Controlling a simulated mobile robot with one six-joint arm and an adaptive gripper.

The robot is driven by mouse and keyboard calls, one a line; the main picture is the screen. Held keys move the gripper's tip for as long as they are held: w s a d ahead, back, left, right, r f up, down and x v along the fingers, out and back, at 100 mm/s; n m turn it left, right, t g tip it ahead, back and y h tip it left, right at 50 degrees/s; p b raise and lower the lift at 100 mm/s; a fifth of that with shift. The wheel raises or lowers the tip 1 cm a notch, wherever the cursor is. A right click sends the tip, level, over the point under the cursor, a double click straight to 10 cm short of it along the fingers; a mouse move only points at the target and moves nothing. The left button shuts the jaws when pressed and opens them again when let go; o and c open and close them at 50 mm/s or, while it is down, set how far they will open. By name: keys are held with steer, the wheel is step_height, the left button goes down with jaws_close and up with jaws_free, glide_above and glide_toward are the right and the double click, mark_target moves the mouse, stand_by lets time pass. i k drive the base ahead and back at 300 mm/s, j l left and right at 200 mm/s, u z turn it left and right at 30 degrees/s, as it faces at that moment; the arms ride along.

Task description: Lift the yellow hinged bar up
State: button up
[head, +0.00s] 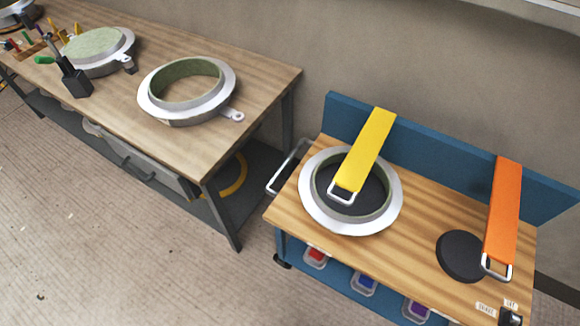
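The yellow hinged bar (367,148) is on the cart at the right in the head view. Its upper end meets the blue back panel (440,155). Its lower end, with a metal loop handle (342,196), reaches over the opening of a white-rimmed ring mould (316,210) on the wooden cart top (415,235). The bar looks lowered over the mould; I cannot tell whether it touches anything there. My gripper does not show in this view.
An orange bar (503,210) with a metal loop lies beside a black disc (460,256). A wooden workbench (215,140) at the left carries another ring mould (160,112). Bins (316,258) sit on the cart's lower shelf. Floor (120,235) in front of the workbench is open.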

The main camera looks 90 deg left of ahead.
mark_target(353, 172)
steer(key=k+j+u, duration=0.55)
steer(key=j+u, duration=0.3)
steer(key=k+j+u, duration=0.3)
steer(key=j, duration=0.2)
steer(key=j+u, duration=0.25)
steer(key=j, duration=0.45)
steer(key=k+j, duration=0.15)
steer(key=j, duration=0.35)
